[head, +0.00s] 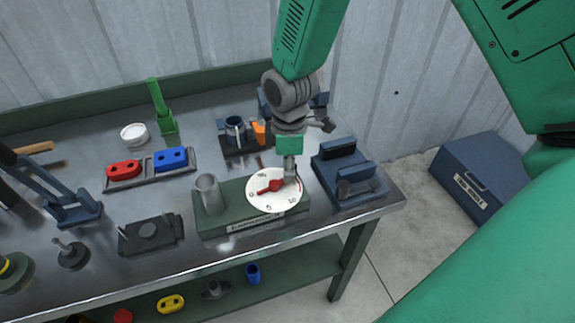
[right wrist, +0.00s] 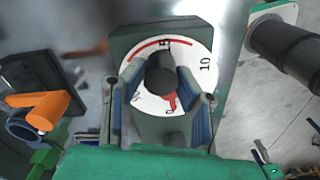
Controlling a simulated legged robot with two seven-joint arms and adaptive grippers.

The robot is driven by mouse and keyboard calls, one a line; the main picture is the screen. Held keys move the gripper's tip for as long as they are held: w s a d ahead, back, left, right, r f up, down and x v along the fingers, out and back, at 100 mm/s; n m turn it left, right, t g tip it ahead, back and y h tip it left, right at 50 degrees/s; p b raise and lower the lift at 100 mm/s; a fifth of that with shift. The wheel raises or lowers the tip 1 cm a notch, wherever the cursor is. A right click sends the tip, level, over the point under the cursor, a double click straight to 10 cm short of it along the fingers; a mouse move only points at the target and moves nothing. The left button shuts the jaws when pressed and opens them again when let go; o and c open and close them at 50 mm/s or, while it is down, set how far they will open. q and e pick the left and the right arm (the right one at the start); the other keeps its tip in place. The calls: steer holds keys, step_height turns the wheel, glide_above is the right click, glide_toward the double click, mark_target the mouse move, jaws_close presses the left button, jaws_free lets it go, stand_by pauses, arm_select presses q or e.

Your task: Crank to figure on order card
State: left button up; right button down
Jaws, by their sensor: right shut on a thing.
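A white round dial (head: 262,203) with black numbers and a red pointer (head: 269,187) sits on a green base (head: 213,223) on the bench. The pointer lies toward the left, near the 0. My right gripper (head: 290,172) comes down from above at the dial's upper right. In the right wrist view, its two fingers (right wrist: 160,88) are shut on a dark grey crank knob (right wrist: 160,72) over the dial (right wrist: 194,62). A red arc shows along the dial's edge there. A pale label strip (head: 255,222) is on the base's front, too small to read. My left gripper is not in view.
A grey metal cup (head: 208,194) stands on the base's left part. A blue fixture (head: 347,176) is close on the right. A blue box (head: 482,178) stands on the floor.

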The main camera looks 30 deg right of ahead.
steer(key=n+p, duration=0.2)
steer(key=shift+w+d+r+n, duration=0.1)
steer(key=shift+w+n, duration=0.3)
steer(key=n+p, duration=0.1)
steer(key=w+n+p, duration=0.1)
steer(key=shift+n, duration=0.3)
steer(key=n+p, duration=0.1)
steer(key=n, duration=0.1)
steer(key=w+a+n+p, duration=0.1)
steer(key=n, duration=0.1)
steer(key=shift+w, duration=0.15)
steer(key=shift+n, duration=0.3)
steer(key=shift+w, duration=0.2)
steer(key=c, duration=1.3)
jaws_free()
steer(key=shift+o, duration=0.2)
steer(key=shift+f, duration=0.2)
